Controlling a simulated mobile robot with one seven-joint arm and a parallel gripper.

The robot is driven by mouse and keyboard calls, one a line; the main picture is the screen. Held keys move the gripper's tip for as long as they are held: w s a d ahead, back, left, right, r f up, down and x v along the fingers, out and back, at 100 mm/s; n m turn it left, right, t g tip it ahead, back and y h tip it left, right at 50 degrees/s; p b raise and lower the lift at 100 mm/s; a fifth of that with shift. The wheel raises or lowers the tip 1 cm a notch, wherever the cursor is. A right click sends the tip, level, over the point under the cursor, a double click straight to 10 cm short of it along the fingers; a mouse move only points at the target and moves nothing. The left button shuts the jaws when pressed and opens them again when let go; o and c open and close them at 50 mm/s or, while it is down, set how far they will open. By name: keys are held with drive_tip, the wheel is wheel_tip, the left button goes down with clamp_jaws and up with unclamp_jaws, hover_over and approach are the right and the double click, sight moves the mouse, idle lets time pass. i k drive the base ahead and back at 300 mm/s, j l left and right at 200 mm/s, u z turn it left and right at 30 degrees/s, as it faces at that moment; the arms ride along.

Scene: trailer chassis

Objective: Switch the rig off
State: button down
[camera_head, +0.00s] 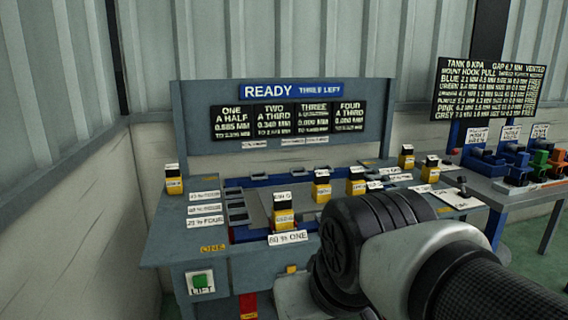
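The rig is a blue-grey bench (170,246) with an upright back panel (183,120). A blue sign (292,91) on the panel reads READY, THREE LEFT. Below it, dark displays (290,119) are headed ONE to FOUR. A green button (201,281) sits on a white plate on the bench's front left, with a label that seems to read LIFT. A red piece (249,304) shows beside it, cut by the lower edge. No switch marked off is readable. My arm covers the bench's front right; my gripper is not visible.
Several yellow blocks with black tops, one of them front centre (283,214), stand on the bench around a recessed bed. A small dark-knobbed lever (462,186) is at its right. A second table (543,191) with coloured parts and a text board (490,90) stand further right.

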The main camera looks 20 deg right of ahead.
sight(460, 179)
drive_tip(key=i+l+z, duration=0.1)
drive_tip(key=z, duration=1.3)
drive_tip(key=l, duration=0.1)
